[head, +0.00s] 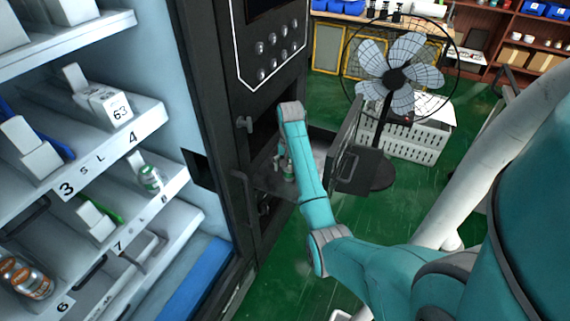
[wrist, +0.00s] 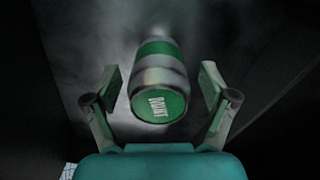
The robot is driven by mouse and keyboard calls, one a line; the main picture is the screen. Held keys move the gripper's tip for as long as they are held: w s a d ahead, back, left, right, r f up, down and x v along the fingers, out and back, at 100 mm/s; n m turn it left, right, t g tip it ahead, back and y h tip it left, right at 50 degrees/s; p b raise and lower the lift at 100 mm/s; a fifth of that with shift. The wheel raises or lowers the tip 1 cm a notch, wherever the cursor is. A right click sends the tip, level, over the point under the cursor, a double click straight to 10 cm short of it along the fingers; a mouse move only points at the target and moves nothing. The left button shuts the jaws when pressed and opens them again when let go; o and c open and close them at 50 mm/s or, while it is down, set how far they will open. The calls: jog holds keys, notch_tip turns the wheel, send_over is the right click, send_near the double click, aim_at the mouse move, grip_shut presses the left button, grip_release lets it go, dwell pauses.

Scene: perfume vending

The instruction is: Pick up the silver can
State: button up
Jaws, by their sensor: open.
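The silver can (wrist: 160,77) has a green band and a green round end with white lettering. In the wrist view it lies between the two open fingers of my gripper (wrist: 161,82), with a gap on each side. In the head view my arm reaches into the vending machine's dark lower compartment. My gripper (head: 282,160) there is small and partly hidden by my own wrist. A small green and silver shape, the can (head: 290,172), shows beside it on the compartment floor.
The compartment's hinged door (head: 345,150) stands open to the right of my arm. Dark walls flank the can closely. Shelves (head: 110,145) with boxes and bottles fill the left. A fan (head: 393,77) and a white crate (head: 420,140) stand behind, on green floor.

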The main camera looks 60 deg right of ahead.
jog(key=shift+f, duration=0.5)
jog(key=shift+c, duration=0.3)
jog(key=c, duration=1.3)
jog(key=shift+r, duration=0.1)
